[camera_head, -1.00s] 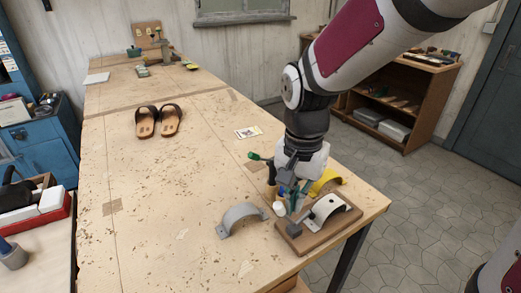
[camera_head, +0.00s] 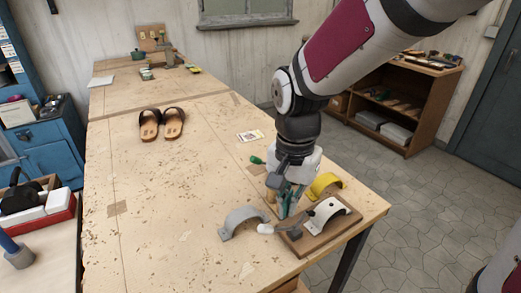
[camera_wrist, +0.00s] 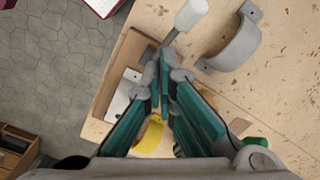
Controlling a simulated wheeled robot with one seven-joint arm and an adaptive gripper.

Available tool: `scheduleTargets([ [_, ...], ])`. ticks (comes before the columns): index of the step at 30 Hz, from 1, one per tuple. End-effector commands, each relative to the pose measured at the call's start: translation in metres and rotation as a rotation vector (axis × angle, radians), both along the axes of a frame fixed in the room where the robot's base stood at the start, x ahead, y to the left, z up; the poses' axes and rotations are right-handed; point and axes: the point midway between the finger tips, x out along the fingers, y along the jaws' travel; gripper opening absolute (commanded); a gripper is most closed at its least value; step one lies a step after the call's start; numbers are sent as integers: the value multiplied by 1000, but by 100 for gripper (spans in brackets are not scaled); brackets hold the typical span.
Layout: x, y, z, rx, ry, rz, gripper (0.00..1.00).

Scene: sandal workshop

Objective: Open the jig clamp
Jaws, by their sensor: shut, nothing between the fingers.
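The jig is a wooden board (camera_head: 335,232) at the table's front right corner, with a white arched piece (camera_head: 328,212) on it. The clamp lever, with its pale handle (camera_head: 265,229), sticks out left beyond the board, near the grey arch. In the wrist view the handle (camera_wrist: 188,16) points up and right from a grey joint. My gripper (camera_head: 284,212) points down over the board's left part, its teal fingers shut and empty. In the wrist view the fingertips (camera_wrist: 166,82) are close to the lever's base; I cannot tell if they touch it. The fingers partly hide the clamp.
A grey arch (camera_head: 240,220) stands left of the jig and a yellow arch (camera_head: 322,185) behind it. A green-handled tool (camera_head: 257,160) is behind my gripper. Sandals (camera_head: 162,123) and a card (camera_head: 250,135) lie farther back. The table's left middle is clear.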

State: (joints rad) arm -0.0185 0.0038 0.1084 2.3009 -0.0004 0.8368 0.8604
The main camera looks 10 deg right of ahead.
Motion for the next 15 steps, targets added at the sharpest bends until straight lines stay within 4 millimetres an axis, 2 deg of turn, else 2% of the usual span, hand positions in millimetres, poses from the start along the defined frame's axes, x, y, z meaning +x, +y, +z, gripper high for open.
scheduleTargets([
  [1,-2,-1,8,0,-1,-1,0],
  [15,1,-7,49,0,0,0,0],
])
